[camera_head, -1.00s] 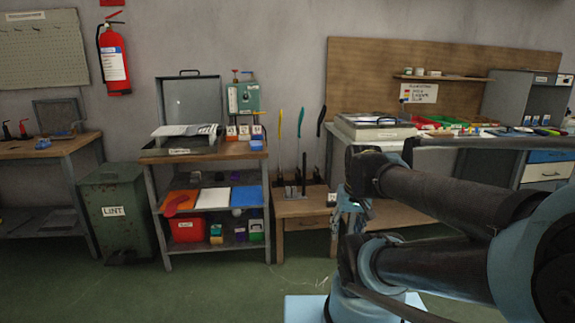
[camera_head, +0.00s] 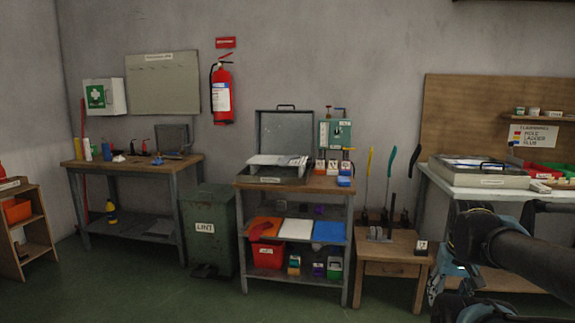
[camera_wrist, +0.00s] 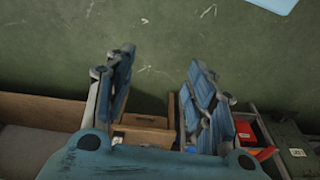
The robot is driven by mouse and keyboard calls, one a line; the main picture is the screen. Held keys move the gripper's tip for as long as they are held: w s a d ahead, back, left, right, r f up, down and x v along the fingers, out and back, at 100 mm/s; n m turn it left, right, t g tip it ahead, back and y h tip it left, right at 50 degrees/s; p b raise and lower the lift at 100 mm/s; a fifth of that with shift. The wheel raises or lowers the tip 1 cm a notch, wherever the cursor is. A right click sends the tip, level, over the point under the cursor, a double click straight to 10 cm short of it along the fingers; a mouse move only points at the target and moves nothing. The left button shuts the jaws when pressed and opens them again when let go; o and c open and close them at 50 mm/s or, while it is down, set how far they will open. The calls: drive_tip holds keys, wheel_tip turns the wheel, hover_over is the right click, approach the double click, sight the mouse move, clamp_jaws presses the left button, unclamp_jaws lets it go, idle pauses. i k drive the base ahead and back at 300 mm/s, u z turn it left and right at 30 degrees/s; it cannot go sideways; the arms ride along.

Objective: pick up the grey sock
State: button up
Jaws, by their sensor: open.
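I cannot make out a grey sock in either view. My gripper (camera_wrist: 162,64) is open and empty in the wrist view, its two blue padded fingers spread wide apart above the green floor.
A steel-framed bench (camera_head: 268,184) with shelves stands mid-view, beside a green lint bin (camera_head: 207,232). A wooden workbench (camera_head: 130,165) is at left, a small wooden table (camera_head: 391,246) and a light worktable (camera_head: 432,185) at right. The green floor (camera_head: 130,285) in front is clear.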

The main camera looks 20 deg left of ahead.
sight(283, 162)
drive_tip(key=z, duration=0.05)
drive_tip(key=k, duration=0.65)
drive_tip(key=z, duration=0.05)
drive_tip(key=i, duration=1.8)
drive_tip(key=u, duration=0.75)
drive_tip(key=i, duration=0.35)
drive_tip(key=u, duration=0.3)
